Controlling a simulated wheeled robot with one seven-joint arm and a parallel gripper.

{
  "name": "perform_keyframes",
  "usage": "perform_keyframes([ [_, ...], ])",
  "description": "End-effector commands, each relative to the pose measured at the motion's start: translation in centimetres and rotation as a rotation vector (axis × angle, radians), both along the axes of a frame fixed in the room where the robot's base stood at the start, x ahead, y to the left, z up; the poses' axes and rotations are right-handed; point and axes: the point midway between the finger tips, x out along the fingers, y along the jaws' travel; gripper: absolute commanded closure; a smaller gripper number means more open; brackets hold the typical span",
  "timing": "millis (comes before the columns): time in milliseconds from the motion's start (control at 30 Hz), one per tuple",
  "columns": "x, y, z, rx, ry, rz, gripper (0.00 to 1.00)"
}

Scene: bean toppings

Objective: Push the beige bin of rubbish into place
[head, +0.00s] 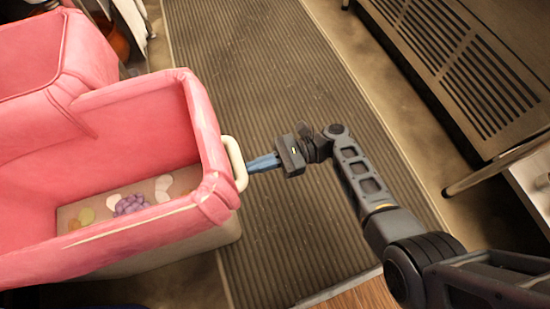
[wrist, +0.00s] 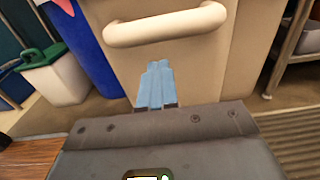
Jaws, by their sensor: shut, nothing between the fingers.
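The beige bin (head: 195,245) stands at the left in the head view, lined with a pink bag folded over its rim. Inside lie a purple bunch and several pale scraps. A cream handle (head: 236,163) sticks out from its right end. In the wrist view the bin's beige wall (wrist: 215,75) fills the middle, with the handle (wrist: 165,25) across the top. My gripper (head: 252,164) is shut and empty. Its blue fingers point at that wall, just below the handle in the wrist view. I cannot tell whether the fingertips touch the bin.
Another pink-lined container (head: 40,50) stands behind the bin at the left. A ribbed dark mat (head: 270,80) runs along the floor and is mostly clear. A slatted metal unit (head: 460,70) stands at the right. The wrist view shows a white bin with a green lid (wrist: 55,80) at the left.

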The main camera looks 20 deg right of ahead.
Motion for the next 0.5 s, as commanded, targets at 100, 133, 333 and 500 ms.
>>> perform_keyframes([
  [100, 0.0, 2.3, -0.2, 0.000, -0.002, 0.004, 1.00],
  [133, 0.0, 2.8, -0.3, 0.000, -0.002, 0.004, 1.00],
  [333, 0.2, 5.1, -0.2, -0.001, -0.001, 0.001, 1.00],
  [500, 0.2, 5.8, 0.0, 0.000, -0.001, -0.001, 1.00],
])
